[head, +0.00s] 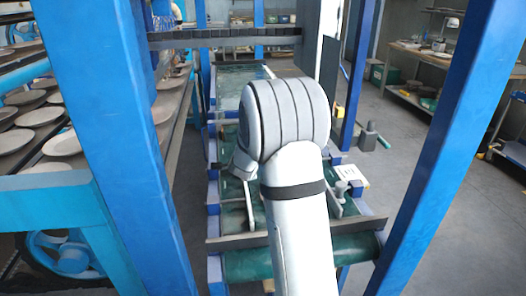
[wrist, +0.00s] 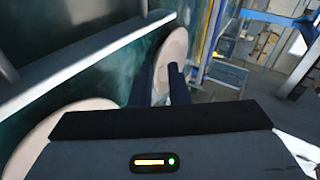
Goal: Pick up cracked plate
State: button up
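In the wrist view, the two dark fingers of my gripper (wrist: 160,75) stand apart. A pale, beige plate (wrist: 174,50) shows between and beyond the fingertips, seen at a steep slant. I cannot tell whether the fingers touch it. A second pale plate (wrist: 45,135) lies at the lower left, partly hidden by the gripper body. No crack can be made out on either plate. In the head view, my arm covers the middle of the green conveyor, and my fingers and these plates are hidden.
The green conveyor (head: 240,78) runs away from me between blue posts (head: 117,120). Racks with several plates (head: 63,144) stand at the left. A grey rail (wrist: 75,62) crosses the belt in the wrist view. Open floor (head: 405,190) lies at the right.

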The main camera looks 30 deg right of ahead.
jog(key=d+f+m+h, duration=0.1)
jog(key=d, duration=0.1)
jog(key=w+d+f+m+h, duration=0.1)
jog(key=d+f+m, duration=0.1)
jog(key=w+d+f+m+h, duration=0.1)
jog(key=d, duration=0.1)
jog(key=shift+w+d+f+m, duration=0.2)
jog(key=shift+d+m, duration=0.1)
jog(key=shift+d, duration=0.1)
jog(key=x, duration=0.6)
jog(key=shift+s+p, duration=0.1)
jog(key=shift+p, duration=0.25)
jog(key=shift+p+x, duration=0.65)
jog(key=shift+x, duration=2.25)
jog(key=shift+a+f, duration=0.1)
jog(key=shift+f, duration=0.05)
grip_shut()
